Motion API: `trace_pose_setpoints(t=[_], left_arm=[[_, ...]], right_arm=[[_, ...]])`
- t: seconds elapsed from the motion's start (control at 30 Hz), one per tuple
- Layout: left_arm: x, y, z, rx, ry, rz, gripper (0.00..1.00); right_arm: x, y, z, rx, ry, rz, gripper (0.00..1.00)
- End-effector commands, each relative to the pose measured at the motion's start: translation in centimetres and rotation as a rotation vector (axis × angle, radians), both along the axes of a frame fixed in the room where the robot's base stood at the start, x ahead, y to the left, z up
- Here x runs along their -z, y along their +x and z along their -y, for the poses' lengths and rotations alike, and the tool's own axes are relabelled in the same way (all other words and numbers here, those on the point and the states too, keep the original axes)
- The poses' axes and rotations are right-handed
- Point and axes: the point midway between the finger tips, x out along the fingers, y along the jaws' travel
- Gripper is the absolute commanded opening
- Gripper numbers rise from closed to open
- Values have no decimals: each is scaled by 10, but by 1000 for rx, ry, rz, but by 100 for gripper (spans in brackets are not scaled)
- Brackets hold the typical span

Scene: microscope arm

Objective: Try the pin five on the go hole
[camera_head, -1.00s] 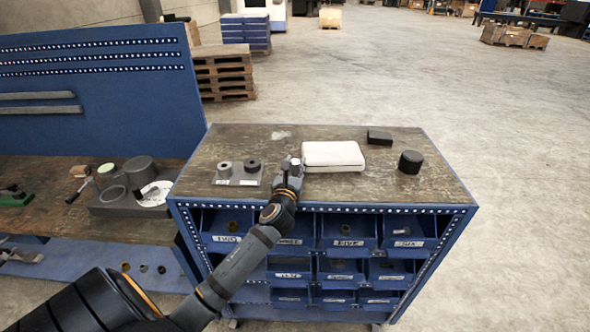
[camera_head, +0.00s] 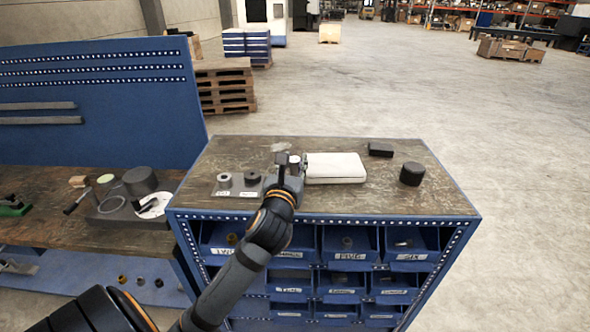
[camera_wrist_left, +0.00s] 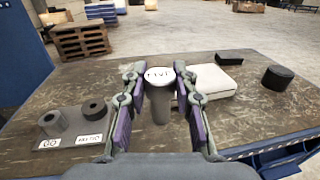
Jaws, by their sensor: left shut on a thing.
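My left gripper (camera_wrist_left: 160,108) is shut on pin five (camera_wrist_left: 159,98), a grey upright pin with a white labelled head, above the cabinet top. In the head view the gripper (camera_head: 290,165) is right of the gauge plate (camera_head: 236,191), with the pin's pale head (camera_head: 294,159) between its fingers. The go hole is in the light grey ring (camera_wrist_left: 52,123) labelled GO, on the plate's left. It also shows in the head view (camera_head: 224,180). A darker ring (camera_wrist_left: 94,109), labelled NO GO, stands beside it. The pin is apart from both rings. My right gripper is out of view.
A white padded block (camera_head: 336,167) lies just right of the gripper. A black box (camera_head: 381,149) and a black cylinder (camera_head: 411,174) are farther right. Labelled blue bins (camera_head: 345,245) fill the cabinet front. A workbench (camera_head: 40,220) adjoins on the left.

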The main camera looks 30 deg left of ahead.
Motion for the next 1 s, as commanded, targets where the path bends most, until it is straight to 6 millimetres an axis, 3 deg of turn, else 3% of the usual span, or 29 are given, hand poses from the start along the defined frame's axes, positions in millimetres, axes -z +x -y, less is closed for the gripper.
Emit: trace_pose_setpoints(t=[0.03,0.13,0.2,0.4,0.87,1.0], left_arm=[[-4,-14,8,0,-16,7,0],[-17,-29,17,-4,-16,1,0],[-27,-33,20,-2,-13,-4,0],[-27,-43,26,-1,-6,0,0],[-24,-46,28,-1,-1,4,0],[0,-39,35,28,8,-6,0]], right_arm=[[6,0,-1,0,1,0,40],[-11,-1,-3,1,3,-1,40],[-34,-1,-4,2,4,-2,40],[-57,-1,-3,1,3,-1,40],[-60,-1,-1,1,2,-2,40],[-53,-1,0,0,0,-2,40]])
